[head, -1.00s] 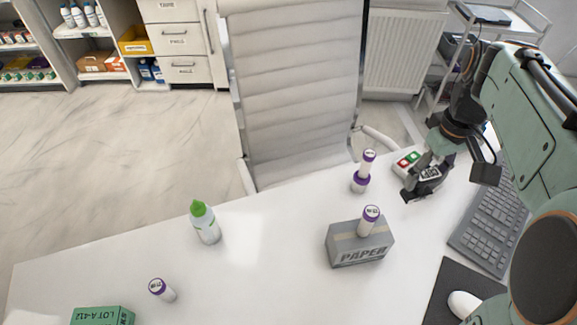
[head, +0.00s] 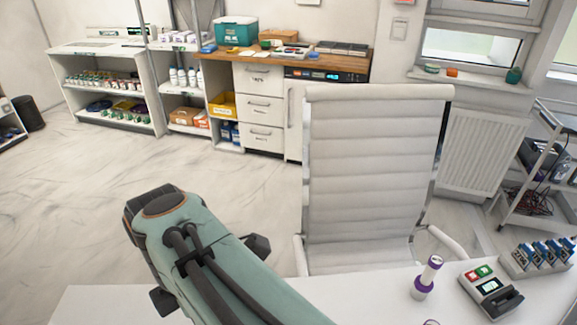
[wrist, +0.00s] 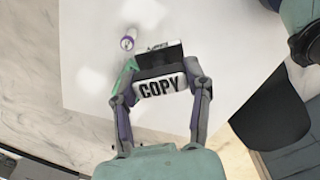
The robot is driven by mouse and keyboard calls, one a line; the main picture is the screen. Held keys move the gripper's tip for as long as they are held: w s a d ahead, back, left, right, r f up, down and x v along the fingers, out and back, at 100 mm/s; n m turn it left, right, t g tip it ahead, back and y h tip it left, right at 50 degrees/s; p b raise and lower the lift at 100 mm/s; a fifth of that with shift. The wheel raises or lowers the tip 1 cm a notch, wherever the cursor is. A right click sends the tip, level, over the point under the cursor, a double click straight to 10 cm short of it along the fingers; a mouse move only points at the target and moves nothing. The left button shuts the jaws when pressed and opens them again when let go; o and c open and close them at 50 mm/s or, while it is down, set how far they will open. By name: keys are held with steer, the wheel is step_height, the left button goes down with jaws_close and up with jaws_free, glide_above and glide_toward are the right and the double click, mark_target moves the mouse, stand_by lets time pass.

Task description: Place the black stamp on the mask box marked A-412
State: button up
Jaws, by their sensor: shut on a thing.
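My gripper (wrist: 160,92) is shut on a block with a pale face reading COPY and a dark part behind it, the black stamp (wrist: 158,57). It is held between the two fingers above the white table in the wrist view. A green sliver (wrist: 125,76) shows beside the left finger, partly hidden by the finger and stamp; it looks like the green mask box. Small dark lettering shows just past the stamp, too small to read.
In the head view, purple-and-white tubes (head: 427,277), a device with red and green parts (head: 490,290) and a rack (head: 540,258) are at right. A white chair (head: 375,180) stands behind the table.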

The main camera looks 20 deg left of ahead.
steer(key=s+a+n, duration=0.4)
steer(key=s+n, duration=0.2)
steer(key=s, duration=0.4)
steer(key=a+f, duration=0.4)
steer(key=w+a+f, duration=0.1)
steer(key=a+f, duration=0.3)
steer(key=f, duration=0.1)
steer(key=w+a+f, duration=0.1)
steer(key=a+f, duration=0.4)
steer(key=shift+w+f, duration=0.1)
steer(key=shift+w, duration=0.1)
steer(key=shift+a+f, duration=0.15)
steer(key=shift+a, duration=0.05)
steer(key=shift+w+a+f, duration=0.1)
steer(key=shift+a+f, duration=0.05)
steer(key=shift+f, duration=1.6)
steer(key=o, duration=1.1)
steer(key=shift+f, duration=0.15)
steer(key=shift+o, duration=0.2)
